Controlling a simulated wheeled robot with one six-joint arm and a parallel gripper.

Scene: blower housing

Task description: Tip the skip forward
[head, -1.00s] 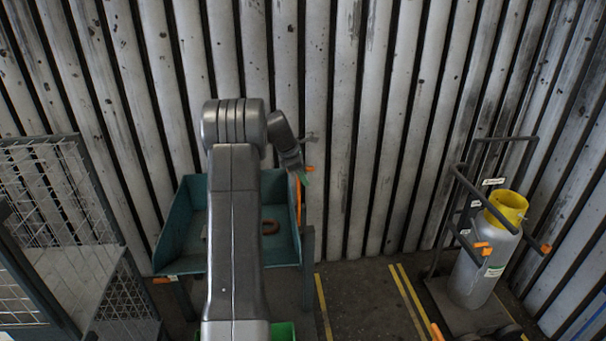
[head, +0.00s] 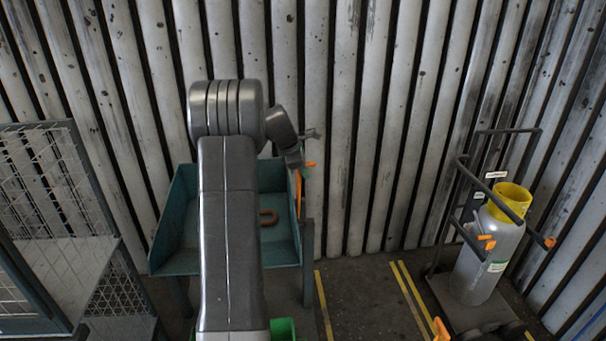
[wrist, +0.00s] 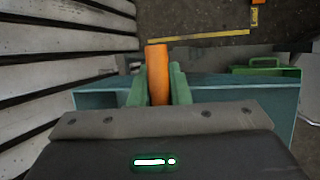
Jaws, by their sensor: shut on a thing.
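The skip (head: 170,232) is an open teal tray on legs, left of centre in the head view and partly hidden behind my arm. An orange lever (head: 299,190) stands along its right side. My gripper (head: 304,172) is at the upper end of this lever. In the wrist view, the green fingers of my gripper (wrist: 158,88) are shut on the orange lever (wrist: 157,72), one on each side. The teal skip (wrist: 245,90) shows behind the fingers there.
A wire mesh cage (head: 60,190) stands at the left. A grey gas cylinder (head: 485,265) with a yellow collar stands on a trolley at the right. A corrugated wall (head: 385,120) is close behind. The floor with yellow lines (head: 410,300) is clear between skip and trolley.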

